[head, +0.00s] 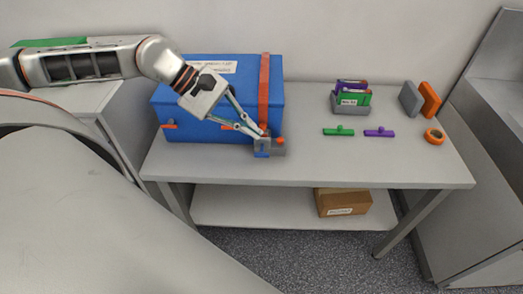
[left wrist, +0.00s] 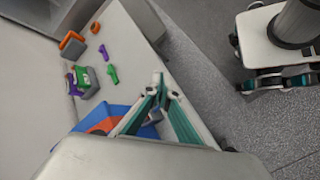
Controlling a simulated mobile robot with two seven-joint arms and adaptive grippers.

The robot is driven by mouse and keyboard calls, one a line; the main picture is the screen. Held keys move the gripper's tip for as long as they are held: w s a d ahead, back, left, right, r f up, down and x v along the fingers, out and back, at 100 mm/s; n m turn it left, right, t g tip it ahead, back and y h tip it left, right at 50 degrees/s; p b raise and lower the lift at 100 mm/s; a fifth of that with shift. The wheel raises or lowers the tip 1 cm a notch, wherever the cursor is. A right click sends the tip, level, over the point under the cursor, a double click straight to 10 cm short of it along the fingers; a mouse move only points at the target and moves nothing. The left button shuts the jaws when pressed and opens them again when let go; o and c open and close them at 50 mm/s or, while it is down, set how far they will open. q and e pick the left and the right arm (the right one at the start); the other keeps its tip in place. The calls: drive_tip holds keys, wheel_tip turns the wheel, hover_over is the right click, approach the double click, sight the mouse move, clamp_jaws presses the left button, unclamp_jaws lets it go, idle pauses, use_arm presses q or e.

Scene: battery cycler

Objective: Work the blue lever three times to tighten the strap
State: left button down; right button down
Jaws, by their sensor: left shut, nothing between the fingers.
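The blue box (head: 220,100) stands on the left of the table with an orange strap (head: 264,85) running down over its lid and front. At the strap's lower end sits a small grey ratchet block (head: 278,149), with a small blue part, apparently the lever (head: 262,154), at its front. My left gripper (head: 264,134) is shut and empty, its fingertips right at the top of the ratchet; I cannot tell whether they touch it. In the left wrist view the fingertips (left wrist: 164,88) come together, and the fingers partly hide the box and ratchet. My right gripper is not in view.
Green (head: 338,132) and purple (head: 379,133) pieces lie mid-table before a grey holder (head: 350,109). An orange tape roll (head: 434,136) and upright grey (head: 410,99) and orange (head: 430,100) blocks stand at right. A cardboard box (head: 343,202) is on the lower shelf. The front table edge is clear.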

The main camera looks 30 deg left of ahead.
use_arm(q)
drive_tip(key=w+a+f+m+y, duration=0.1)
drive_tip(key=w+f+m+y, duration=0.1)
drive_tip(key=w+m, duration=0.15)
drive_tip(key=m+t+y+p, duration=0.2)
drive_tip(key=m+y, duration=0.1)
drive_tip(key=m, duration=0.1)
hover_over(262, 150)
drive_tip(key=a, duration=0.1)
drive_tip(key=shift+w+a+r+n, duration=0.1)
drive_tip(key=shift+w+n, duration=0.15)
drive_tip(key=shift+w, duration=0.05)
drive_tip(key=shift+b, duration=0.35)
wheel_tip(262, 150, down, 8)
drive_tip(key=s+d+b, duration=0.1)
drive_tip(key=s+b, duration=0.1)
drive_tip(key=b, duration=0.3)
drive_tip(key=shift+f+b, duration=0.25)
drive_tip(key=shift+b, duration=0.1)
drive_tip(key=shift+d, duration=0.1)
